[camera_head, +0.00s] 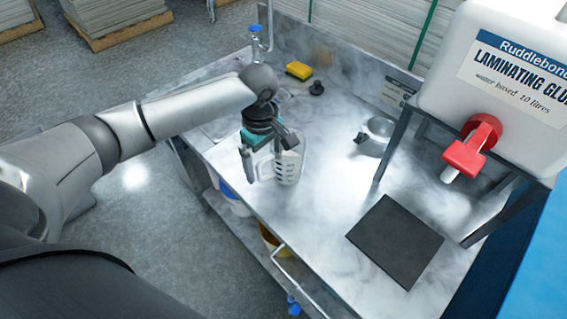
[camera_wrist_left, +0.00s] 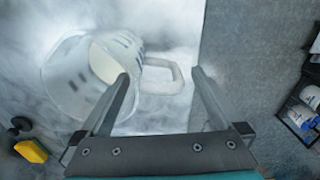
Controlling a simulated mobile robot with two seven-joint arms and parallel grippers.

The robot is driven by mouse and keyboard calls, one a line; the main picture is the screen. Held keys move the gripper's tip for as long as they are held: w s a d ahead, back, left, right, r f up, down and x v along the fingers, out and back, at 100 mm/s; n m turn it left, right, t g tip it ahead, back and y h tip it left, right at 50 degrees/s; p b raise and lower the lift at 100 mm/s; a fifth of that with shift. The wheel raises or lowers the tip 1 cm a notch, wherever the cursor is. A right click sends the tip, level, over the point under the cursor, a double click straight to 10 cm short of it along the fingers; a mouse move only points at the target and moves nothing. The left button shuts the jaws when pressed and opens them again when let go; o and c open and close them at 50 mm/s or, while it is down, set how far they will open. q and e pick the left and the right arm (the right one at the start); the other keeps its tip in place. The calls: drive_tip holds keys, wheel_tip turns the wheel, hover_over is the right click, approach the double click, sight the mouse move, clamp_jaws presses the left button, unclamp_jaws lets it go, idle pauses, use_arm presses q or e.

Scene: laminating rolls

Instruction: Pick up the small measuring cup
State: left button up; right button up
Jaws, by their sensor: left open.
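The measuring cup (camera_head: 291,167) is clear with printed marks and stands on the steel worktop near its front left edge. In the left wrist view the cup (camera_wrist_left: 70,75) shows dark marks and something white inside, with its loop handle (camera_wrist_left: 178,80) toward the right. My left gripper (camera_head: 264,172) is open at the handle side of the cup. In the left wrist view the fingertips (camera_wrist_left: 160,75) lie either side of the handle in the picture; I cannot tell whether they touch it. My right gripper is not in view.
A glue container (camera_head: 500,65) with a red tap (camera_head: 470,148) stands on a frame at the right. A dark square mat (camera_head: 395,241) lies below it. A metal bowl (camera_head: 381,127), yellow sponge (camera_head: 299,70) and black knob-like piece (camera_head: 316,88) are farther back. The worktop's middle is clear.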

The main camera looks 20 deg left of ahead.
use_arm(q)
wheel_tip(320, 180, down, 4)
drive_tip(key=shift+r+b, duration=0.2)
drive_tip(key=shift+b, duration=0.15)
clamp_jaws()
idle(0.6)
